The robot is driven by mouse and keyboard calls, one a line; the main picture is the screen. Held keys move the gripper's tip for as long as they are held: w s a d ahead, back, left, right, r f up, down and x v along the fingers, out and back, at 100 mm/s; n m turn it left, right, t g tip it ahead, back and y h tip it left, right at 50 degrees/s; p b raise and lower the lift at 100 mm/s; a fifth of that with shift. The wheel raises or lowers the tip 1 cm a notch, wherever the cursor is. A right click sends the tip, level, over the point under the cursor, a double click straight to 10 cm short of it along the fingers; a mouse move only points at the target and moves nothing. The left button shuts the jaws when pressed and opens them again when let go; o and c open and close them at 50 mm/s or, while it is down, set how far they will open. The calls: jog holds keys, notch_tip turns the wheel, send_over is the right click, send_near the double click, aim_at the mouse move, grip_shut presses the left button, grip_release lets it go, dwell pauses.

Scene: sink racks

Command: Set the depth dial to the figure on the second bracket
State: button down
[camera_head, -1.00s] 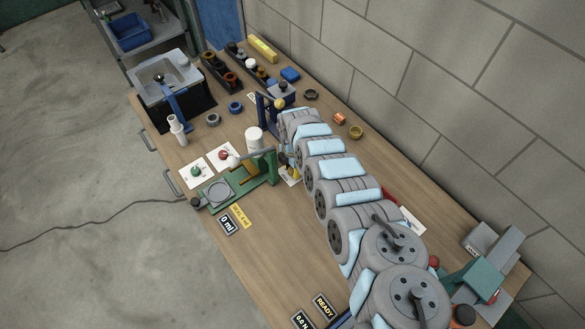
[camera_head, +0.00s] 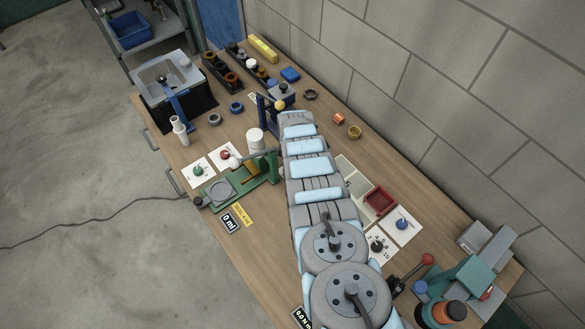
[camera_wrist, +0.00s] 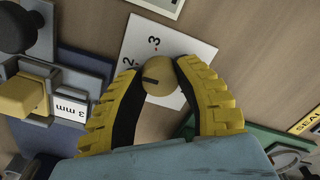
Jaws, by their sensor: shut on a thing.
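In the wrist view a round brass-coloured dial (camera_wrist: 165,85) with a dark pointer line sits on a white card (camera_wrist: 180,42). The figures 2 and 3 show on the card beyond it, with a small red mark by the 3. The line faces the picture's left, roughly toward the 2 side; its exact setting is unclear. My gripper (camera_wrist: 161,72) is shut on the dial, a yellow ribbed finger on each side. A label reading "3 mm" (camera_wrist: 70,108), upside down, is on a blue-grey bracket (camera_wrist: 85,70) at left. I cannot tell if this is the second bracket. In the head view my arm hides the dial.
A green fixture (camera_head: 240,183) stands left of my arm, near a white cylinder (camera_head: 255,141) and the blue stand (camera_head: 266,112). Cards with a red knob (camera_head: 225,155) and a green knob (camera_head: 198,171) lie farther left. A red tray (camera_head: 380,201) lies right of my arm.

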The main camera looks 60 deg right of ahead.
jog(key=m, duration=0.3)
jog(key=shift+f+m+b, duration=0.15)
jog(key=shift+m+b, duration=0.15)
jog(key=shift+b, duration=0.05)
jog(key=m+b, duration=0.1)
jog(key=m, duration=0.1)
jog(key=shift+w+m, duration=0.1)
jog(key=shift+m, duration=0.3)
jog(key=m+b, duration=0.1)
jog(key=m, duration=0.2)
jog(key=shift+f+b, duration=0.1)
jog(key=shift+b, duration=0.2)
jog(key=shift+m+b, duration=0.7)
jog(key=shift+m, duration=0.8)
jog(key=shift+r, duration=0.2)
jog(key=c, duration=0.6)
grip_release()
jog(key=shift+c, duration=0.2)
jog(key=shift+r, duration=0.1)
